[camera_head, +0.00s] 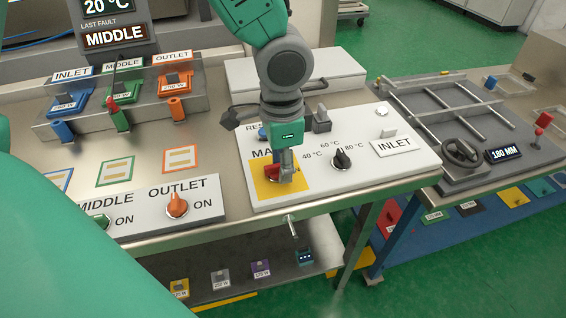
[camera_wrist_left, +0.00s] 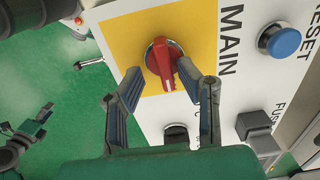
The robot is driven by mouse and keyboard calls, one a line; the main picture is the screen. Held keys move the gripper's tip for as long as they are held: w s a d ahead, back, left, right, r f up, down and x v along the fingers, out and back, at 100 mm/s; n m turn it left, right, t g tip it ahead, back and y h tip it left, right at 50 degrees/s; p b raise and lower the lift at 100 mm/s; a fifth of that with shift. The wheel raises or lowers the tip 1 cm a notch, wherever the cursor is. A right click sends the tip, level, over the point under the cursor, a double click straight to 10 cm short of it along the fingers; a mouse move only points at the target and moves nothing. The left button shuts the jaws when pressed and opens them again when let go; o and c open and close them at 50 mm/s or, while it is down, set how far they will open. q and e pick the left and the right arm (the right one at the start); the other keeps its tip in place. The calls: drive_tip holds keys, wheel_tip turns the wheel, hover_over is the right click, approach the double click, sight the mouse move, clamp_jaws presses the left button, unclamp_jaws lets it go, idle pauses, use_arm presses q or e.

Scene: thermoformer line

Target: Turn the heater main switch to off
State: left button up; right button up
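The heater main switch is a red rotary knob (camera_head: 271,173) on a yellow plate (camera_head: 299,184) under the letters MAIN, on the white panel (camera_head: 386,171). My left gripper (camera_head: 285,165) is right over it and hides part of it and of the lettering. In the left wrist view the red knob (camera_wrist_left: 164,62) shows its handle lying roughly parallel to the MAIN lettering. The two fingers of my left gripper (camera_wrist_left: 158,76) are apart, one on each side of the handle's end. I cannot tell whether they touch it. No off mark is readable.
A black temperature knob (camera_head: 341,159), a blue reset button (camera_wrist_left: 280,40) and a grey fuse block (camera_head: 322,121) are close by. An orange OUTLET knob (camera_head: 177,205) is on the left panel. A handwheel (camera_head: 461,152) is on the right bench.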

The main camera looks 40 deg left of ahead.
use_arm(q)
drive_tip(key=shift+a, duration=0.7)
clamp_jaws()
drive_tip(key=shift+d, duration=0.25)
drive_tip(key=shift+a+r+n+p, duration=0.1)
drive_tip(key=shift+n+p, duration=0.45)
drive_tip(key=shift+n, duration=0.15)
drive_tip(key=n+p, duration=0.3)
drive_tip(key=n, duration=0.1)
drive_tip(key=shift+r, duration=0.1)
drive_tip(key=n+p, duration=0.4)
drive_tip(key=n, duration=0.2)
drive_tip(key=shift+w+n+p, duration=0.15)
drive_tip(key=shift+n+p, duration=0.15)
drive_tip(key=n+p, duration=0.2)
drive_tip(key=n, duration=0.1)
drive_tip(key=shift+w+n+p, duration=0.1)
drive_tip(key=shift+n+p, duration=0.8)
drive_tip(key=shift+n, duration=0.6)
use_arm(e)
wheel_tip(320, 180, up, 13)
drive_tip(key=shift+a+f, duration=0.15)
drive_tip(key=shift+a, duration=0.25)
